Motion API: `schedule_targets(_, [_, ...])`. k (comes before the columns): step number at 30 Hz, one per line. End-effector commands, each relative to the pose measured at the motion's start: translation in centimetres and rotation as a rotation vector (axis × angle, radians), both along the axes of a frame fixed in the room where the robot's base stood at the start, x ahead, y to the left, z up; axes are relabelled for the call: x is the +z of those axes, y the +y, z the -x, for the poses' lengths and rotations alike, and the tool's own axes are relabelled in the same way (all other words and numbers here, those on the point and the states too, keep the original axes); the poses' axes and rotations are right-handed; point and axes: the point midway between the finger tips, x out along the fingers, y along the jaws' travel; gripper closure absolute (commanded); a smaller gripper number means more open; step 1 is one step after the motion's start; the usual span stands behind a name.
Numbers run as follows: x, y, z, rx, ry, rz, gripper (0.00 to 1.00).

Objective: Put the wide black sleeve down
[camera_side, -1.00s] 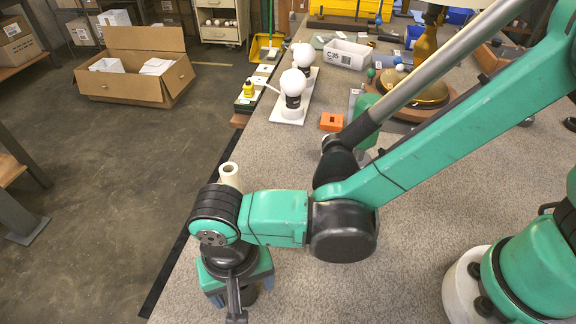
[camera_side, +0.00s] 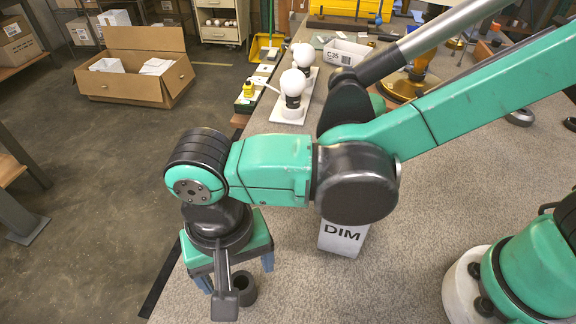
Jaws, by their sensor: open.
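The wide black sleeve (camera_side: 246,293) stands upright on the grey speckled worktop (camera_side: 300,290), near its left edge. Its open top shows. A dark part of my wrist hides its left side. My gripper (camera_side: 238,273) is above the sleeve, with its blue-grey fingers spread apart, one on either side of the sleeve's top as seen here. The fingers appear clear of the sleeve, and nothing is held between them.
A white box marked DIM (camera_side: 341,240) stands right of the gripper, partly behind my arm. White globes on a pale board (camera_side: 291,114) and a grey C35 bin (camera_side: 347,53) are farther back. The worktop right of the sleeve is clear.

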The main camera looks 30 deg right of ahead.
Motion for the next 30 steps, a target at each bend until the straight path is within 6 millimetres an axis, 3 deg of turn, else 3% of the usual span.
schedule_targets(8, [-0.1,0.0,0.0,-0.023,0.0,0.0,0.2])
schedule_targets(16, [-1.0,0.0,-0.1,-0.314,0.0,0.0,0.2])
schedule_targets(30, [-6.0,0.0,-0.1,-0.316,0.0,0.0,0.2])
